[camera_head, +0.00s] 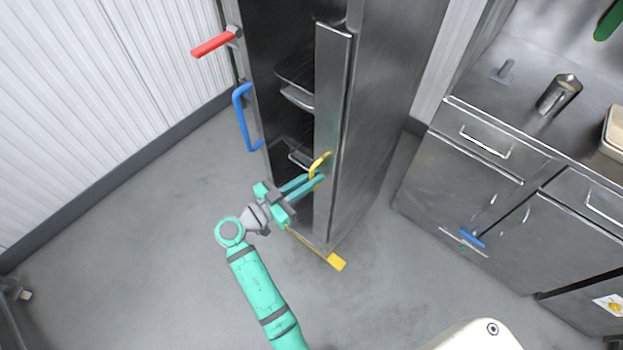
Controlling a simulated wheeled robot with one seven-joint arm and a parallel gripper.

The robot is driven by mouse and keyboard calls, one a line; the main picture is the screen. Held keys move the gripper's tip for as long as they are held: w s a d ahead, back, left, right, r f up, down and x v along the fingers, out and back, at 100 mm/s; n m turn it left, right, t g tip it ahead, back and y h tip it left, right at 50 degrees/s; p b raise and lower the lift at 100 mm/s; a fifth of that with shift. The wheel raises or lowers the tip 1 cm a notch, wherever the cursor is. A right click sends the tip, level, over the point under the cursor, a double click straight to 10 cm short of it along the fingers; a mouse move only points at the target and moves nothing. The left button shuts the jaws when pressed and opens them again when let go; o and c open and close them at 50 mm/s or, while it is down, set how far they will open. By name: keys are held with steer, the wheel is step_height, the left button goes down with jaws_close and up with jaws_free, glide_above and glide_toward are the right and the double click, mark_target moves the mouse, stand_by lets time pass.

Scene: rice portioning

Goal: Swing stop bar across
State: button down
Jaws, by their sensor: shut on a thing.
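A tall steel cabinet (385,110) stands open at the front, with a vertical steel panel (333,110) along the right of its opening. A small curved yellow handle (319,161) sits at the lower part of this panel. My gripper (318,182) reaches in from the lower left and is shut on the yellow handle; the fingers partly hide the grip. A thin yellow bar with a flat yellow end (336,261) lies low at the cabinet's foot, its left part hidden behind my gripper. I cannot tell which yellow piece is the stop bar.
A red handle (212,44) and a blue handle (241,118) stick out at the cabinet's left side. Dark shelves (297,97) show inside. A steel counter (522,115) with drawers stands at right. The grey floor (140,240) at left is clear.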

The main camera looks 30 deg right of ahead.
steer(key=shift+d+f, duration=0.1)
steer(key=shift+f, duration=0.05)
steer(key=c, duration=2.1)
jaws_free()
steer(key=shift+w, duration=0.15)
steer(key=a, duration=0.3)
steer(key=s+a, duration=0.1)
steer(key=a, duration=0.3)
steer(key=s+a, duration=0.1)
steer(key=a, duration=0.3)
steer(key=shift+d, duration=0.1)
